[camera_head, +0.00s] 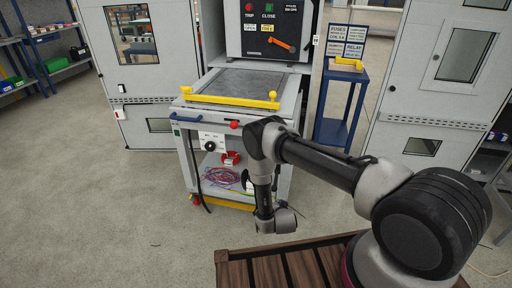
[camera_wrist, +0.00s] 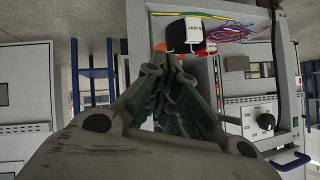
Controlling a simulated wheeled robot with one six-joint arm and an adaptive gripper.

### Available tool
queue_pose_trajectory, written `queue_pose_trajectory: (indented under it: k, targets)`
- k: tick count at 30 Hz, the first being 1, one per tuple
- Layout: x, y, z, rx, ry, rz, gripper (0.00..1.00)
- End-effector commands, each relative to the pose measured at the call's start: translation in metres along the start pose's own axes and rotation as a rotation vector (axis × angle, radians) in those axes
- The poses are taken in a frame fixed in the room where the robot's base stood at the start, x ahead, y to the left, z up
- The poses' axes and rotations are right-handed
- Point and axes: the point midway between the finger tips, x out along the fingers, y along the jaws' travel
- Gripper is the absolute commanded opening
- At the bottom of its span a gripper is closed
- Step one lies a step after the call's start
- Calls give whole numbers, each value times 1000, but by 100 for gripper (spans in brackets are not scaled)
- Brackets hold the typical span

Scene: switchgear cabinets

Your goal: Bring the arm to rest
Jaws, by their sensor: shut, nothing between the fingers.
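My arm shows in the head view, rising from the lower right, reaching left to a joint in front of the trolley and then hanging down. Its gripper cannot be made out clearly there. In the wrist view my gripper (camera_wrist: 173,62) is shut and empty, its fingers together and pointing toward the top of the picture. The trolley (camera_head: 206,116) stands behind the arm in the head view. Its lower part, with a black knob, also shows at the right of the wrist view (camera_wrist: 285,75).
A breaker panel (camera_head: 269,28) with an orange handle stands behind the trolley. Grey cabinets (camera_head: 165,80) flank it, and a blue stand (camera_head: 340,85) with signs is at right. Coloured cables (camera_head: 225,177) lie on the trolley's lower shelf. The floor at left (camera_head: 90,210) is clear.

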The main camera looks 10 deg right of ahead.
Motion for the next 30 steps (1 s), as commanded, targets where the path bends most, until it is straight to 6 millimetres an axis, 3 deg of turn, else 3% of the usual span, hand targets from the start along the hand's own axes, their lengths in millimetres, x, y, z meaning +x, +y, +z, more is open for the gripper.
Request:
queue_pose_trajectory:
  k: [4,8,12,16,20,23,26,30]
  targets:
    - [0,6,11,-34,-45,22,0]
    - [-9,25,49,-103,-214,83,0]
    - [-40,58,97,-195,-442,161,0]
    - [-78,63,110,-279,-659,206,0]
    - [-116,47,89,-344,-834,221,0]
    - [-145,31,60,-382,-940,219,0]
    - [-179,11,18,-419,-1035,209,0]
    - [-235,-12,-53,-469,-1144,186,0]
